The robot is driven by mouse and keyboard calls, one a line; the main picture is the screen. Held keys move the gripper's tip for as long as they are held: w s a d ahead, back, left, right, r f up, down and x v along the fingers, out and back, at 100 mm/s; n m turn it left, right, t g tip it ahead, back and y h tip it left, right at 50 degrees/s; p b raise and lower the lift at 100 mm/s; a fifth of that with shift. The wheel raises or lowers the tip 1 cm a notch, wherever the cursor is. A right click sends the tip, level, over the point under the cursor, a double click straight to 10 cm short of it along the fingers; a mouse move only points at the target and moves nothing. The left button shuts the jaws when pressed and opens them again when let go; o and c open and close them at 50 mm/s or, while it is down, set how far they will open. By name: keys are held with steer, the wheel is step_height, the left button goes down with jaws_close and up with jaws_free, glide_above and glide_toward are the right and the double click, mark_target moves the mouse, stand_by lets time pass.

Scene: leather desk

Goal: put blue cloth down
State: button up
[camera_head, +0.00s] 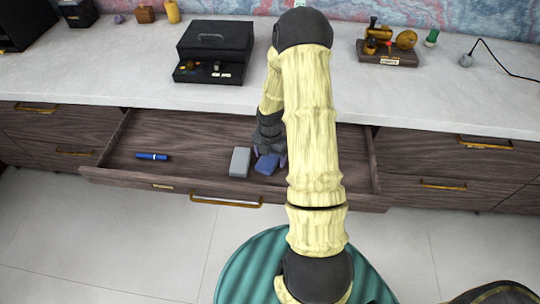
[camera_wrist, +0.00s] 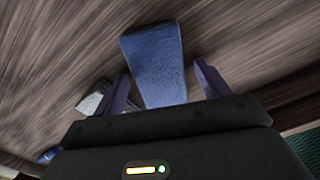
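The blue cloth (camera_head: 267,164) is a folded, flat rectangular piece in the open drawer (camera_head: 110,176). In the wrist view the blue cloth (camera_wrist: 155,58) is between the two purple fingers of my gripper (camera_wrist: 161,70), with a gap visible on each side. My gripper (camera_head: 271,148) is open, low in the drawer at the cloth. The cloth's near end is hidden behind the gripper body in the wrist view, and my arm covers part of the drawer in the head view.
A grey block-like piece (camera_head: 240,162) lies just left of the cloth. A blue pen (camera_head: 152,156) lies farther left in the drawer. The desktop (camera_head: 120,75) holds a black box (camera_head: 214,50) and a wooden stand with brass parts (camera_head: 386,47). The drawer's left part has free room.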

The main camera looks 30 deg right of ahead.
mark_target(270, 157)
step_height(270, 157, up, 12)
steer(key=p, duration=0.2)
steer(key=shift+r, duration=0.15)
stand_by(0.8)
steer(key=s+a+r+m+t, duration=0.1)
steer(key=s+a+r+m, duration=0.4)
steer(key=m, duration=0.7)
steer(key=s+a+r+m+t, duration=0.1)
steer(key=s+a+r+m, duration=0.5)
steer(key=m, duration=0.6)
steer(key=shift+s+a+r+m+t, duration=0.25)
steer(key=shift+s+a+m+t, duration=0.05)
steer(key=shift+s+a, duration=0.7)
steer(key=shift+w, duration=0.1)
